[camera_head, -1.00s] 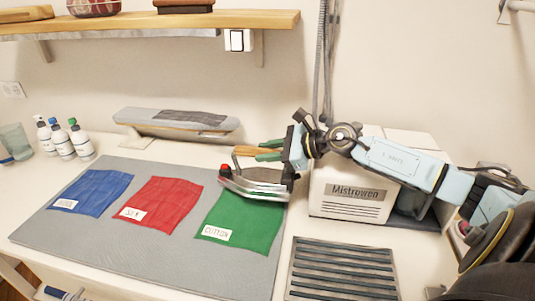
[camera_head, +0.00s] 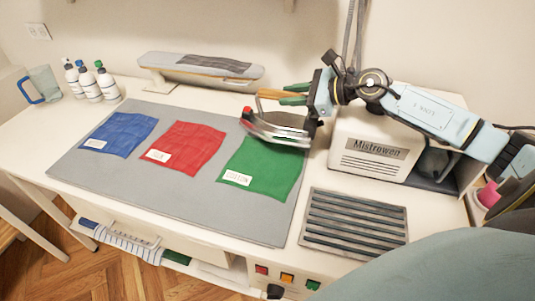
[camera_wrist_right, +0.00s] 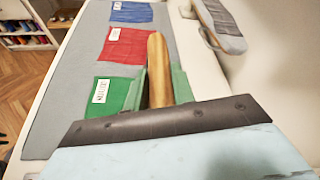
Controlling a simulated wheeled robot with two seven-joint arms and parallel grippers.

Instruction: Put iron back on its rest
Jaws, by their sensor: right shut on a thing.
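The iron (camera_head: 275,131) has a silver body, a red knob at its front and a wooden handle. It is at the far edge of the green cloth (camera_head: 262,170), over or on it; I cannot tell if it touches. My right gripper (camera_head: 290,97) is shut on the wooden handle, which also shows between green fingers in the right wrist view (camera_wrist_right: 157,72). The slatted metal rest (camera_head: 355,222) lies empty on the table, right of the green cloth and nearer to me. My left gripper is not in view.
A grey mat (camera_head: 205,207) holds the red cloth (camera_head: 187,147) and blue cloth (camera_head: 118,134). The white Mistrowen box (camera_head: 370,150) stands behind the rest. A small sleeve board (camera_head: 203,69) stands at the back. Bottles (camera_head: 90,84) and a jug (camera_head: 42,86) are at the left.

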